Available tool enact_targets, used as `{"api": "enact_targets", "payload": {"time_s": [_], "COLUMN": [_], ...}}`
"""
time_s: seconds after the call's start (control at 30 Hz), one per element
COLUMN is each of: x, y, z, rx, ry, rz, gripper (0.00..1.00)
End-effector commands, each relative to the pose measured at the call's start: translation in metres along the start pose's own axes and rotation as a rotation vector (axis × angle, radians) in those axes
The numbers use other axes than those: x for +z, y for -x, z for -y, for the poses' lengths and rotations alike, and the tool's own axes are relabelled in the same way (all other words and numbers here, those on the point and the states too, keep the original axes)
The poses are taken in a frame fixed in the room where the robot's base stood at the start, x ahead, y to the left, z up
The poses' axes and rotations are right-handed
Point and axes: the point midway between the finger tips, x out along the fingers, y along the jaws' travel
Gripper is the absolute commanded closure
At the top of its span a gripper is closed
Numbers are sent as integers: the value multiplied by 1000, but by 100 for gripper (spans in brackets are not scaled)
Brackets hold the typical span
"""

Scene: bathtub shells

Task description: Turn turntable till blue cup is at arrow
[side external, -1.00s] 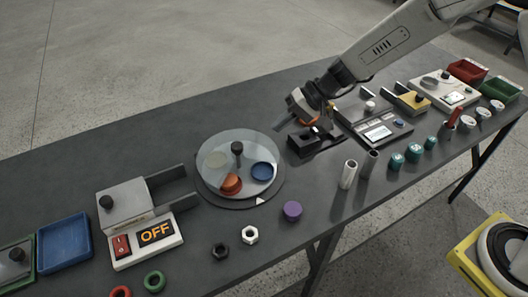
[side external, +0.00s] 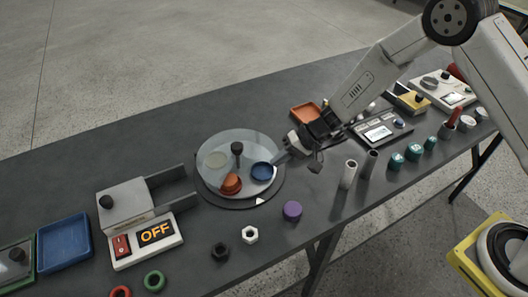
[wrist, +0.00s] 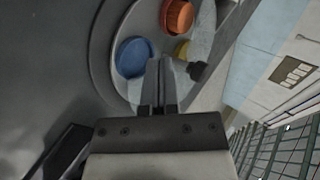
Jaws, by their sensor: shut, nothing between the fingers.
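The round turntable (side external: 212,187) lies mid-table with a dark upright peg (side external: 237,148) on it. The blue cup (side external: 262,172) sits at its right side, up and slightly right of the white arrow (side external: 260,201) at the front rim. An orange cup (side external: 231,184) is at the front left and a pale cup (side external: 216,160) at the back left. My gripper (side external: 281,157) is at the turntable's right edge, close beside the blue cup. In the wrist view, my shut, empty fingers (wrist: 161,66) point over the disc, with the blue cup (wrist: 134,57) just left; contact cannot be told.
An orange tray (side external: 306,112) lies behind my gripper. A purple piece (side external: 292,211), hex nuts (side external: 250,235) and white and grey tubes (side external: 348,174) stand in front and to the right. A switch box reading OFF (side external: 147,240) stands left. The table behind the turntable is clear.

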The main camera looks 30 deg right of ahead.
Motion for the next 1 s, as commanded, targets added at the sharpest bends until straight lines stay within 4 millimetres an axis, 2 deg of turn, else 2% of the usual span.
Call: {"api": "enact_targets", "payload": {"time_s": [0.33,0.8,1.0], "x": [1,1,0], "y": [-17,-76,-93], "z": [0,0,0], "rx": [1,1,0], "ry": [1,0,0], "rz": [3,2,2], "gripper": [100,100,100]}}
